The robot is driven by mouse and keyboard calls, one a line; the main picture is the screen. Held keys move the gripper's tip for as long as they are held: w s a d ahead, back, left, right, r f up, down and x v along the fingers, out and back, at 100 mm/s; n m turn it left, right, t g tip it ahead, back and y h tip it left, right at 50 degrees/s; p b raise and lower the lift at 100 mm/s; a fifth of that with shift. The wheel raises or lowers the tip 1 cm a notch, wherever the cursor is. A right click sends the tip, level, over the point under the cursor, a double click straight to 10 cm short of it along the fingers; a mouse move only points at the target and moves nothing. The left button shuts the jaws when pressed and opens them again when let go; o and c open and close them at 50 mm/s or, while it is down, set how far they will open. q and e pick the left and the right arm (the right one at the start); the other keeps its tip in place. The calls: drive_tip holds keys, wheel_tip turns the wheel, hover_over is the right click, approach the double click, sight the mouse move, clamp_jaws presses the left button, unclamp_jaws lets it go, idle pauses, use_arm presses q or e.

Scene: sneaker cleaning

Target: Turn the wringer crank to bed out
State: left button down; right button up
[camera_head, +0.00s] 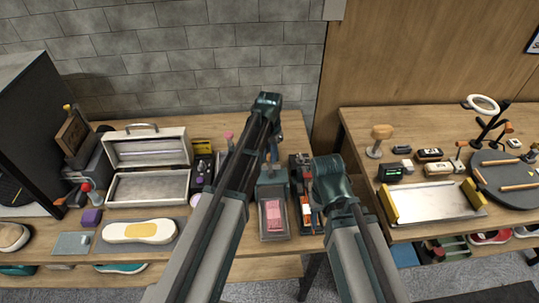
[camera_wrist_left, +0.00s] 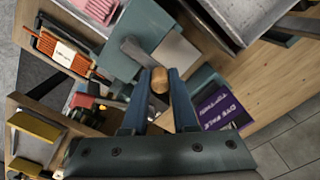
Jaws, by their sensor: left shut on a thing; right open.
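The wringer (camera_head: 272,178) is a teal housing on the left table, with a grey tray-like bed (camera_head: 272,236) reaching toward the front. A pink piece (camera_head: 273,214) lies on the bed. In the left wrist view, the teal housing (camera_wrist_left: 142,22) has a grey crank arm (camera_wrist_left: 138,52) ending in a wooden knob (camera_wrist_left: 160,84). My left gripper (camera_wrist_left: 160,75) is shut on the knob, one blue finger on each side. In the head view my left arm hides much of this grip. My right arm (camera_head: 333,185) is bent right of the wringer; its gripper does not show.
An orange rack (camera_wrist_left: 62,50) and a purple box (camera_wrist_left: 222,125) stand near the wringer. An open case (camera_head: 148,187) and an insole-like piece (camera_head: 140,231) are at left. A metal tray (camera_head: 432,203) is on the right table. A gap separates the tables.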

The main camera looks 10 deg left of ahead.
use_arm(q)
drive_tip(key=c, duration=0.7)
unclamp_jaws()
wheel_tip(320, 180, up, 14)
drive_tip(key=p, duration=1.4)
drive_tip(key=shift+f, duration=0.2)
drive_tip(key=s+d+f+b, duration=0.2)
drive_tip(key=s+f+b, duration=0.2)
drive_tip(key=s, duration=0.3)
drive_tip(key=s+d+f+n+b, duration=0.1)
drive_tip(key=s+d+f+b, duration=0.2)
drive_tip(key=s, duration=0.4)
drive_tip(key=s+d+f+n+y+b, duration=0.1)
drive_tip(key=s+d+f+b, duration=0.2)
drive_tip(key=s+f+b, duration=0.3)
drive_tip(key=shift+s+b, duration=0.3)
drive_tip(key=shift+s, duration=0.7)
